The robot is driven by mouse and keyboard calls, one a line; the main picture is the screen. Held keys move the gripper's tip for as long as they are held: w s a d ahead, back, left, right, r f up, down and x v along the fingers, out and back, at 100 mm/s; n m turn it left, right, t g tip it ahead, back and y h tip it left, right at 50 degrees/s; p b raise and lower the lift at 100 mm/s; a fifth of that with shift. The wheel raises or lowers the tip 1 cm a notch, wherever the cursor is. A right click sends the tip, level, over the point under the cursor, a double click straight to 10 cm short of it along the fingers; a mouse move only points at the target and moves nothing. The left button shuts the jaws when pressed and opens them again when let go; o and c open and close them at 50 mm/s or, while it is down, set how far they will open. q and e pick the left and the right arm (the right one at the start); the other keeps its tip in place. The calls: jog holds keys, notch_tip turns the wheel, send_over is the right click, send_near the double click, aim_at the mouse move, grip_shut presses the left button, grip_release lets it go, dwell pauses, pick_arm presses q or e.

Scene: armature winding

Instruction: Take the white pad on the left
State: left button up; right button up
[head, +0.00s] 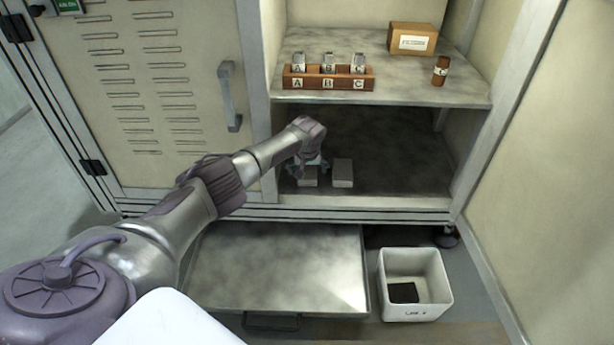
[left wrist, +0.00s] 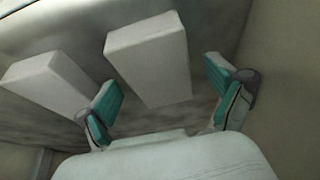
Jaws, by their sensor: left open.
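Two white pads lie on the lower shelf in the head view, the left pad (head: 308,181) and the right pad (head: 342,173). My left gripper (head: 308,168) reaches into the cabinet and is over the left pad, partly covering it. In the left wrist view the open left gripper (left wrist: 163,78) has its teal fingers spread, with a white pad (left wrist: 150,60), which looks to be the left one, between and beyond them. The other pad (left wrist: 45,85) lies outside the fingers at the left. Whether a finger touches the pad I cannot tell. My right gripper is not in view.
The upper shelf (head: 430,88) holds a brown rack (head: 328,84) marked A, B, C, a cardboard box (head: 412,38) and a brown bottle (head: 441,71). Below are a pulled-out metal tray (head: 275,265) and a white bin (head: 415,275) with a dark piece inside. The lower shelf's right side is clear.

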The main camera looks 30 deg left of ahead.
pick_arm(q)
jog(key=c, duration=1)
jog(key=shift+r, duration=0.1)
jog(key=shift+c, duration=0.2)
